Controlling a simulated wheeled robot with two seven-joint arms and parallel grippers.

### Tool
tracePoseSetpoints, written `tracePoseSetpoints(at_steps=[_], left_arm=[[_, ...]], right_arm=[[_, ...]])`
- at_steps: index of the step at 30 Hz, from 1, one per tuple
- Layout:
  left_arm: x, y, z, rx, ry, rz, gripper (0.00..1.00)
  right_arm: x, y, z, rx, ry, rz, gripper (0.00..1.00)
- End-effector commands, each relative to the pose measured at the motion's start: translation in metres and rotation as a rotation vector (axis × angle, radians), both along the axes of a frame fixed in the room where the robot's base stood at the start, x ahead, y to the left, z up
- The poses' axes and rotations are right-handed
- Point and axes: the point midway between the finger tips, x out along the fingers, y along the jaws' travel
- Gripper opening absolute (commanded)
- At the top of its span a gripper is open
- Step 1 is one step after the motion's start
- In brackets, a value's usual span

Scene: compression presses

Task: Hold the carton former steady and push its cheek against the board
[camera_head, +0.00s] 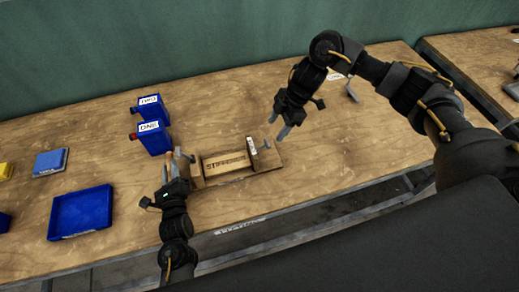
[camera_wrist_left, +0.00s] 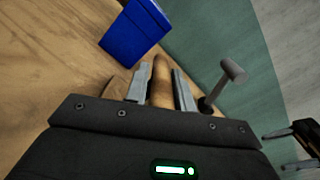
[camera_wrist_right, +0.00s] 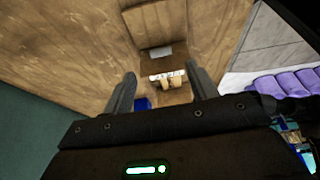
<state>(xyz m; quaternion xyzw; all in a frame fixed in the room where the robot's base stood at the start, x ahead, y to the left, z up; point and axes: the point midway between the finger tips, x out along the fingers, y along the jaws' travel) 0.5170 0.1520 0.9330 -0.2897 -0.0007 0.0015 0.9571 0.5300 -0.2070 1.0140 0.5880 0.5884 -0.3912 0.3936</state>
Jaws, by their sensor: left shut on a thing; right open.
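The carton former (camera_head: 215,182) is a low wooden fixture on the bench, with an upright wooden block at its left end. A board printed with dark letters (camera_head: 226,162) lies in its middle. The cheek (camera_head: 252,155), an upright piece with a white label, stands at its right; I cannot tell whether it touches the board. My left gripper (camera_head: 178,158) is shut on a rounded wooden grip (camera_wrist_left: 162,80) at the former's left end. My right gripper (camera_head: 280,134) is open and empty, above and right of the cheek. The former also shows between its fingers, with a lettered strip (camera_wrist_right: 167,76).
Two blue labelled containers (camera_head: 153,138) stand behind the former's left end. A blue tray (camera_head: 82,212) and a blue-grey block (camera_head: 50,162) lie at left. A grey-headed post (camera_wrist_left: 232,70) shows beside my left fingers. The bench right of the former is mostly clear.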

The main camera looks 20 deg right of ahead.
Motion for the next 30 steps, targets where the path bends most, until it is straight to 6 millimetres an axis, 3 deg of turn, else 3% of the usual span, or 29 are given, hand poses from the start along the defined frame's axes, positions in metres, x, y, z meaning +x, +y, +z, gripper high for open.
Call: tracePoseSetpoints(at_steps=[5,13,14,19,30], left_arm=[[-0.0006,-0.0004,-0.0017,-0.002,0.004,-0.001,0.00],[-0.0007,-0.0004,-0.0017,-0.002,0.004,-0.001,0.00],[-0.0007,-0.0004,-0.0017,-0.002,0.004,-0.001,0.29],[-0.0004,-0.0002,-0.0010,-0.001,0.002,0.000,0.50],[-0.0073,0.0001,-0.0007,0.000,0.001,-0.001,0.50]], right_arm=[[0.0000,-0.0052,0.0116,0.000,-0.001,-0.001,0.58],[-0.0004,-0.0054,0.0126,0.000,0.001,-0.001,0.58],[-0.0004,-0.0054,0.0126,0.000,0.001,-0.001,0.58],[-0.0004,-0.0052,0.0126,0.000,0.001,-0.001,0.58],[-0.0004,-0.0051,0.0125,0.000,0.001,-0.001,0.58]])
